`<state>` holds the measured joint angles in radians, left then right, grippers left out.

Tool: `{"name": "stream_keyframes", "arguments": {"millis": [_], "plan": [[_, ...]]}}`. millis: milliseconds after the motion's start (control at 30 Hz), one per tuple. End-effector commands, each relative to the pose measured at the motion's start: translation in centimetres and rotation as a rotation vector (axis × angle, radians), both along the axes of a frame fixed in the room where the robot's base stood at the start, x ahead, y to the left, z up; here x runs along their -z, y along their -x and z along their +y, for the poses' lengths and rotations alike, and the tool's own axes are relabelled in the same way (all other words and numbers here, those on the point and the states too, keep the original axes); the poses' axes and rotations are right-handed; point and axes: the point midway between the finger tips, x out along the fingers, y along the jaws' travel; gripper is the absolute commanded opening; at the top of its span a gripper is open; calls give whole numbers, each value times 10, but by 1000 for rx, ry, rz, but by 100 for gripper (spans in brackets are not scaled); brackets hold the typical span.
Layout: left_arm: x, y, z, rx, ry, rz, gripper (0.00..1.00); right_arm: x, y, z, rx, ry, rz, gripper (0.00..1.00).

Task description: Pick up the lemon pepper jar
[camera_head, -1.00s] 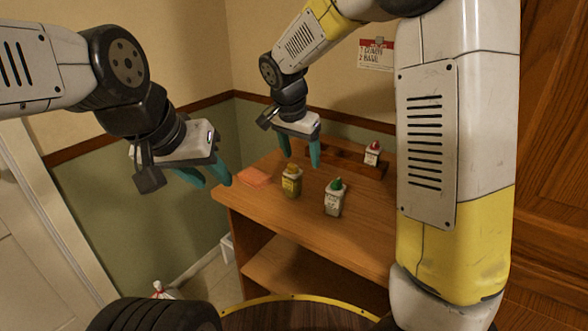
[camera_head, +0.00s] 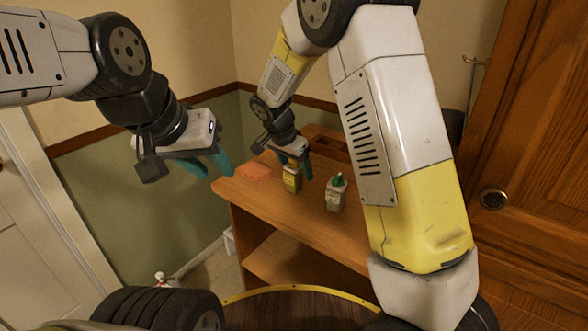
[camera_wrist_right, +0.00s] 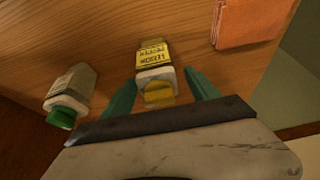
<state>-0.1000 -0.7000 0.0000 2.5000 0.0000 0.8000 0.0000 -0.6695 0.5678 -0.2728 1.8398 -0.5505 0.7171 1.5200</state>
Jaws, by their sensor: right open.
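The lemon pepper jar (camera_head: 291,181) is yellow-labelled with a yellow cap and stands upright on the wooden counter. In the right wrist view the jar (camera_wrist_right: 154,57) reads "LEMON PEPPER" and sits between the teal fingers. My right gripper (camera_head: 295,167) is open and down around the jar's top from above; in the wrist view its fingers (camera_wrist_right: 160,80) lie on either side, with a visible gap at the right finger. I cannot tell whether the left finger touches. My left gripper (camera_head: 219,174) is open and empty, off the counter's left end.
A white jar with a green cap (camera_head: 337,194) stands just right of the lemon pepper jar; it also shows in the wrist view (camera_wrist_right: 73,88). An orange cloth or sponge (camera_head: 255,172) lies to the left. A wooden rack (camera_head: 326,140) is at the back.

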Motion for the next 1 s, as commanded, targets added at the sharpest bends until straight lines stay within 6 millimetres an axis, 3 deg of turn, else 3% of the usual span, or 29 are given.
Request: {"name": "stream_keyframes", "arguments": {"millis": [133, 167, 500, 1000], "plan": [[0, 0, 0, 0, 0, 0, 36, 0, 0, 0, 0, 0, 0, 69], [0, 0, 0, 0, 0, 0, 36, 0, 0, 0, 0, 0, 0, 65], [0, 0, 0, 0, 0, 0, 36, -1, 0, 0, 0, 0, 0, 0], [0, 0, 0, 0, 0, 0, 36, -9, -4, -6, 1, -1, -2, 0]]}}
